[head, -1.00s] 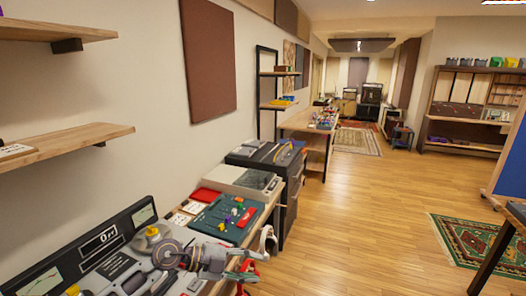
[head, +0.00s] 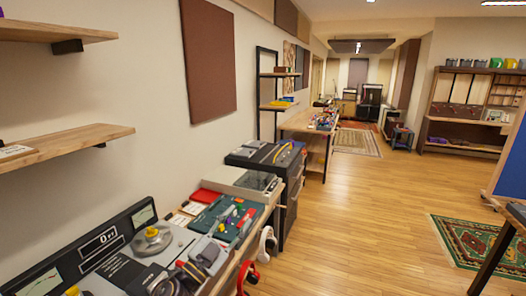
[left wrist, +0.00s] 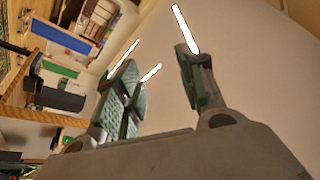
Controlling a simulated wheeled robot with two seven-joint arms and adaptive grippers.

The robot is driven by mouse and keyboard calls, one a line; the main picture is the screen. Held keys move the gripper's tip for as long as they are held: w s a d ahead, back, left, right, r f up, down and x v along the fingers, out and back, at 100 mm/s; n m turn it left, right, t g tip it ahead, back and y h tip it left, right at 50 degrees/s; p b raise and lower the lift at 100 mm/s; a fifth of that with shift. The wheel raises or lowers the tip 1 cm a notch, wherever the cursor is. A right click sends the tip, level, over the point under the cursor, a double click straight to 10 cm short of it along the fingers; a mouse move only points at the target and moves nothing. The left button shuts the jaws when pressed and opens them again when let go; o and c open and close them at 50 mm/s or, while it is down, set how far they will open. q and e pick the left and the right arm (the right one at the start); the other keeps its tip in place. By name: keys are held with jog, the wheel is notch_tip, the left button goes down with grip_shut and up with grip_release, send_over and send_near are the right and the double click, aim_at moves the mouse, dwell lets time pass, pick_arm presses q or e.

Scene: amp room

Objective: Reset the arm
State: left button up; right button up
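My right gripper is in neither view.
A console with a display panel (head: 100,243) stands at the near left. A dark green mat (head: 208,213) with small coloured items and a turntable (head: 246,184) lie beyond. Red headphones (head: 247,277) and white headphones (head: 267,243) hang at the bench edge. The wooden floor (head: 350,230) is open.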

pick_arm(q)
jog(key=s+a+f+n+g+y, duration=0.2)
jog(key=a+f+n+y, duration=0.4)
jog(key=a+f+y, duration=0.15)
jog(key=s+a+f+n+g+y, duration=0.2)
jog(key=s+a+f+n+y, duration=0.1)
jog(key=a+f+n+y, duration=0.5)
jog(key=s+f+m+g+h, duration=0.25)
jog(key=s+f+g, duration=0.95)
jog(key=s, duration=0.8)
notch_tip(320, 180, down, 35)
jog(key=s, duration=0.2)
jog(key=s+a+f, duration=0.1)
jog(key=s+f, duration=0.9)
jog(key=s, duration=0.1)
jog(key=s+a+f+g, duration=0.1)
jog(key=s+a+f, duration=0.1)
jog(key=s+f, duration=0.8)
jog(key=shift+s+a, duration=0.25)
jog(key=shift+s, duration=0.5)
